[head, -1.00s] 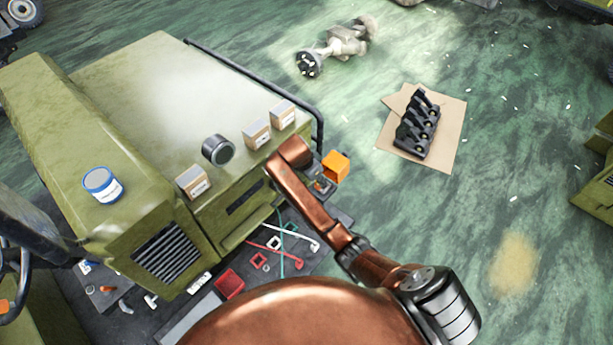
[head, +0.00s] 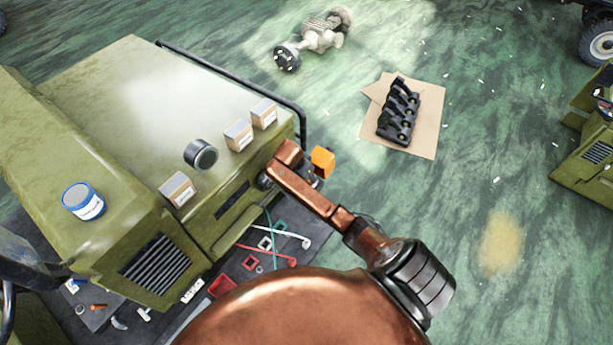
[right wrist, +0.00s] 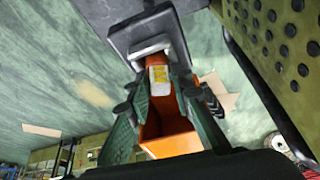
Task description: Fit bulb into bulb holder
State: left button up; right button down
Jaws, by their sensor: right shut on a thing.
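An orange box-shaped piece, which I take to be the bulb (head: 322,160), shows at the front corner of the green vehicle. In the right wrist view the orange bulb (right wrist: 172,140) sits between the dark green fingers of my right gripper (right wrist: 160,88). The gripper is shut on it. A narrower orange part with a white label lies beyond, by a grey bracket (right wrist: 143,33); I cannot tell whether this is the bulb holder or whether they touch. In the head view my right gripper (head: 314,180) is mostly hidden. My left gripper is not in view.
The green vehicle (head: 110,90) carries a blue-white can (head: 83,201), small cartons (head: 239,135) and a black cylinder (head: 200,153). A dark mat (head: 290,240) with small parts lies below. Black parts (head: 398,112) rest on cardboard. Open green floor lies to the right.

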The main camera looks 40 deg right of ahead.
jog(key=shift+s+r, duration=0.1)
jog(key=c, duration=2.1)
grip_release()
jog(key=shift+s, duration=0.1)
jog(key=o, duration=0.4)
jog(key=shift+v, duration=5.95)
